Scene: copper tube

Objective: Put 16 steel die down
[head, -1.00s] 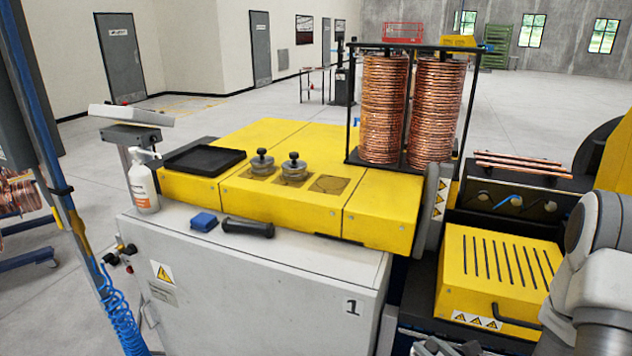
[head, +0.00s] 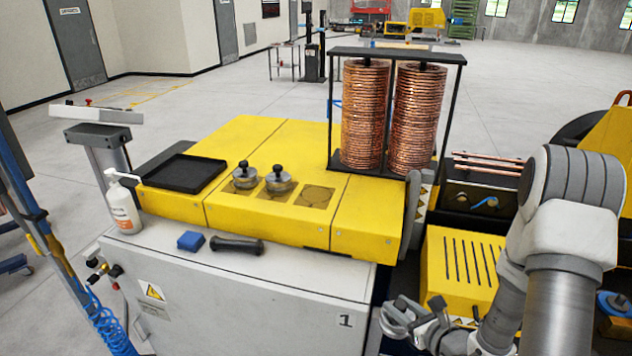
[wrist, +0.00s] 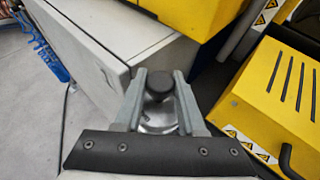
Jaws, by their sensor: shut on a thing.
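My gripper (head: 420,318) is shut on a steel die. In the wrist view the die's black knob (wrist: 159,87) sits between the two fingers, with its shiny round steel body (wrist: 158,120) below. In the head view the held die (head: 393,322) is small and partly hidden by the fingers. It hangs in front of the yellow slotted cover, right of the white cabinet and clear of the machine top. Two similar steel dies with black knobs, the left one (head: 245,177) and the right one (head: 279,181), stand on marked squares. A third marked square (head: 318,195) to their right is empty.
Tall copper coils (head: 364,115) in a black frame stand behind the yellow machine top (head: 360,215). A black tray (head: 187,173) lies at its left.

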